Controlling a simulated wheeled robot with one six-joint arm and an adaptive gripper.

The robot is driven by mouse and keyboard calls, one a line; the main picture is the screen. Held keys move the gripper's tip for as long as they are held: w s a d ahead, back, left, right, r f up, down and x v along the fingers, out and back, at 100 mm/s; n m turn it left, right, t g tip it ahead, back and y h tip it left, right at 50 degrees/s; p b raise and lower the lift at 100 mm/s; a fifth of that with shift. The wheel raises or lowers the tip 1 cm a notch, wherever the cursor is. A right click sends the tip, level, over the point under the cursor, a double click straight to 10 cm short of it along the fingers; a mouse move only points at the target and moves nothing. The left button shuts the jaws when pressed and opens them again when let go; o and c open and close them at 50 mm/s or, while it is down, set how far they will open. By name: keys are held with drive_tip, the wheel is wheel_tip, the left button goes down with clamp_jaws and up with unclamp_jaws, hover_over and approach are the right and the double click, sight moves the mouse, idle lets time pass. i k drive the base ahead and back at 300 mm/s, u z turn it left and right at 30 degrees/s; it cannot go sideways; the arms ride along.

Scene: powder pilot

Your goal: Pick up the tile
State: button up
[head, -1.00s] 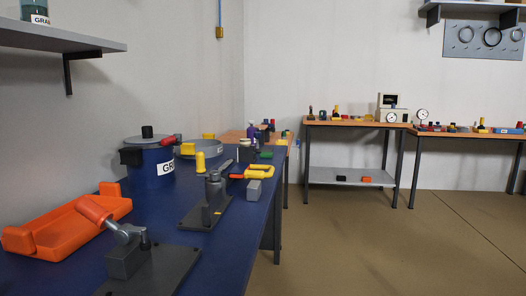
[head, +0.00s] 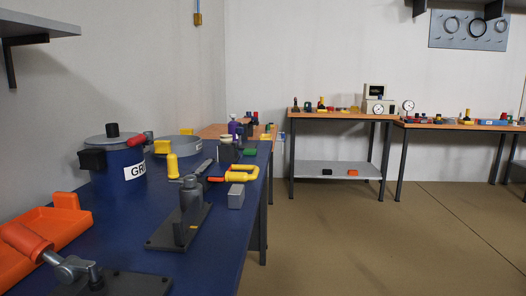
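I cannot make out a tile for sure in the head view. A small grey block (head: 236,197) stands near the right edge of the blue workbench (head: 215,262), just in front of a yellow clamp (head: 240,172) with an orange handle. Small items also lie on the far benches, too small to tell apart. My gripper is not in view.
The bench also holds a blue pot (head: 117,172), an orange tray (head: 45,232), a black-based fixture (head: 188,207) and an orange-handled lever (head: 28,243). Two wooden-topped benches (head: 340,115) (head: 450,126) stand at the far wall. The brown floor (head: 380,235) on the right is clear.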

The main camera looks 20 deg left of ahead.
sight(248, 151)
drive_tip(key=i, duration=3.05)
drive_tip(key=u, duration=1.75)
